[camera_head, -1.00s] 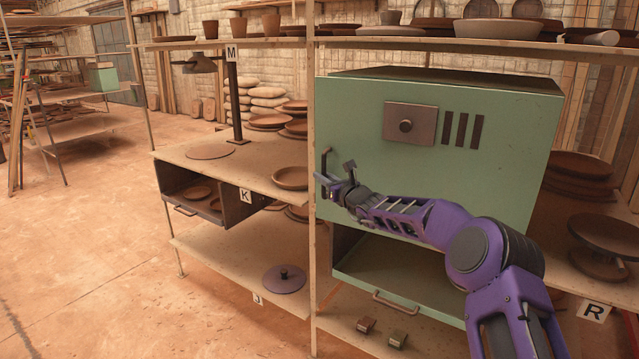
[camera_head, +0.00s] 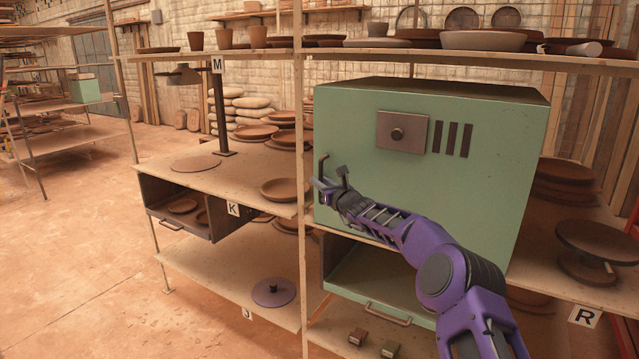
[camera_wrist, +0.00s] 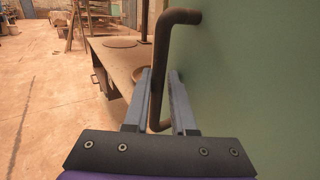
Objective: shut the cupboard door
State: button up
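The cupboard (camera_head: 480,190) is a pale green box on the shelf, right of centre in the head view. Its green front, the door, looks flush or nearly so with the body; I see no clear gap, but cannot tell whether it is fully shut. A dark bar handle (camera_head: 322,172) stands upright at the front's left edge. My gripper (camera_head: 328,190) is at this handle. In the wrist view, the handle (camera_wrist: 158,95) runs down between the two fingers (camera_wrist: 160,100), with gaps seeming to show on both sides. The green door face (camera_wrist: 250,70) fills the right side there.
An open compartment with a pull handle (camera_head: 388,314) lies under the cupboard. A wooden post (camera_head: 302,200) stands close left of my gripper. A lamp (camera_head: 182,75) and plates stand on the left shelf. A shelf board with bowls (camera_head: 484,40) runs above the cupboard. Floor at left is clear.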

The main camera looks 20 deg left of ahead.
jog(key=o, duration=0.4)
jog(key=shift+w+d+r, duration=0.2)
jog(key=shift+w+d, duration=0.05)
jog(key=shift+d, duration=0.2)
jog(key=shift+c, duration=0.2)
jog(key=shift+d+f, duration=0.1)
jog(key=b+v, duration=0.2)
jog(key=v, duration=1.5)
jog(key=shift+s+a, duration=0.35)
jog(key=shift+s, duration=0.05)
